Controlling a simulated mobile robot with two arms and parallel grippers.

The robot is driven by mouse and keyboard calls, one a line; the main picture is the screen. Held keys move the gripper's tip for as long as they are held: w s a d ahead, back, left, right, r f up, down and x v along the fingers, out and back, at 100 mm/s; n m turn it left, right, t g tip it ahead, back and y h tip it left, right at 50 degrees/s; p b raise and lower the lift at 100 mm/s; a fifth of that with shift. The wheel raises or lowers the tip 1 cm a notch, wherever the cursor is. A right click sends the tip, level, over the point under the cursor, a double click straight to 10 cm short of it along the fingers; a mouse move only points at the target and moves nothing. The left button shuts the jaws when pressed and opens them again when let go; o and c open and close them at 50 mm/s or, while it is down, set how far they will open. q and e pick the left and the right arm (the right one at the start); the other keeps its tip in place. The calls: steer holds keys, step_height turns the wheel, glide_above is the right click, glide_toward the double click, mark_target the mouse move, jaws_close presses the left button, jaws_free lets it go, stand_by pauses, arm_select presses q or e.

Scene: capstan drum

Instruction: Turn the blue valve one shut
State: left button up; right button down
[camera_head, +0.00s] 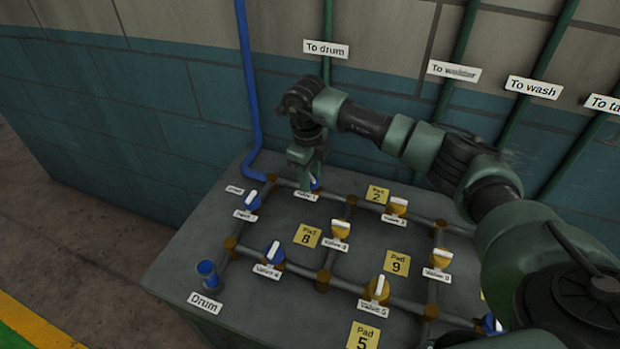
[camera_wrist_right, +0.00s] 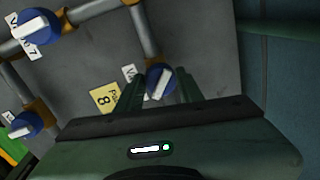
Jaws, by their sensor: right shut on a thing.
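Blue valve one (camera_head: 316,184) sits on the back pipe run of the grey bench, above its "Valve 1" label, mostly hidden by my right gripper (camera_head: 307,178). In the right wrist view the blue valve (camera_wrist_right: 152,75) with its white lever lies between the two fingers of my right gripper (camera_wrist_right: 160,86). The lever is slanted in that view. The gripper points down at the valve from above and is shut on it. My left gripper is in neither view.
Other blue valves (camera_head: 273,253) and yellow valves (camera_head: 379,289) with white levers stand on the bench pipes. Yellow pad labels (camera_head: 306,236) lie between them. A blue cup-like drum fitting (camera_head: 207,270) is at the front left. A wall with vertical pipes (camera_head: 250,90) rises behind.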

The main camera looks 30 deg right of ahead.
steer(key=m+b, duration=0.1)
steer(key=m, duration=0.3)
steer(key=shift+w+m, duration=0.1)
steer(key=shift+m, duration=0.2)
steer(key=m, duration=0.4)
steer(key=shift+d+m+g, duration=0.1)
steer(key=shift+m+g, duration=0.2)
steer(key=shift+m, duration=0.1)
steer(key=c, duration=0.9)
jaws_free()
steer(key=shift+r, duration=0.1)
